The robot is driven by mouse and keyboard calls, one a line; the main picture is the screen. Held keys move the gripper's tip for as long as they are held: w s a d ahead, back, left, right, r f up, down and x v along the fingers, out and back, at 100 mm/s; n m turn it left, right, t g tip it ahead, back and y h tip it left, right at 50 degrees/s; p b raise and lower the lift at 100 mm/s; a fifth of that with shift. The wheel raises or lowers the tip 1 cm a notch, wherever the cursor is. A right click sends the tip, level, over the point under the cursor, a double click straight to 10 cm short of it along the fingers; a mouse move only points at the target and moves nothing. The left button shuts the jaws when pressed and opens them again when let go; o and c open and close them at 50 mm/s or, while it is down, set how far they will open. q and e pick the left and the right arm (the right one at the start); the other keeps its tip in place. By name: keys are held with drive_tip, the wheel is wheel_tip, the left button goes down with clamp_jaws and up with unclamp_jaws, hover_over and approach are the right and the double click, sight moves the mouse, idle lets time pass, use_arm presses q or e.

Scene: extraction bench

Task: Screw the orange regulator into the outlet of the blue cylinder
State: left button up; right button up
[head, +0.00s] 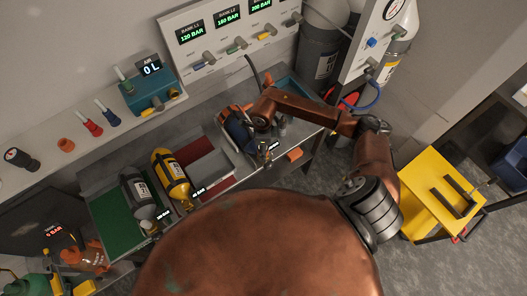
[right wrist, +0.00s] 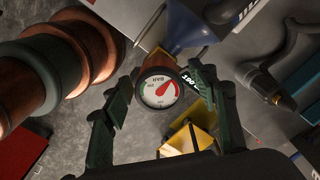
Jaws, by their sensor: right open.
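The blue cylinder (head: 236,134) lies in the tray at the right end of the bench; part of it also shows at the top of the right wrist view (right wrist: 190,22). The orange regulator (right wrist: 155,62), with a round white and red BAR gauge, is at the valve end of the blue cylinder. Whether its thread sits in the outlet cannot be told. My right gripper (right wrist: 162,82) is open, its two dark green fingers on either side of the gauge with visible gaps. My left gripper is not in view.
A yellow cylinder (head: 171,178) and a grey cylinder (head: 138,196) lie further left in the bench trays. A gauge panel (head: 228,36) stands behind. A yellow cart (head: 437,186) stands on the floor at right. An orange piece (head: 294,155) sits at the bench's front edge.

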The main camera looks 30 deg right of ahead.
drive_tip(key=n+b, duration=0.6)
drive_tip(key=n, duration=0.1)
drive_tip(key=f+n+b, duration=0.1)
drive_tip(key=n+b, duration=0.2)
drive_tip(key=n, duration=0.1)
drive_tip(key=shift+r+n+b, duration=0.25)
drive_tip(key=shift+n+b, duration=0.5)
drive_tip(key=shift+n, duration=0.15)
drive_tip(key=shift+r, duration=0.15)
drive_tip(key=shift+c, duration=0.2)
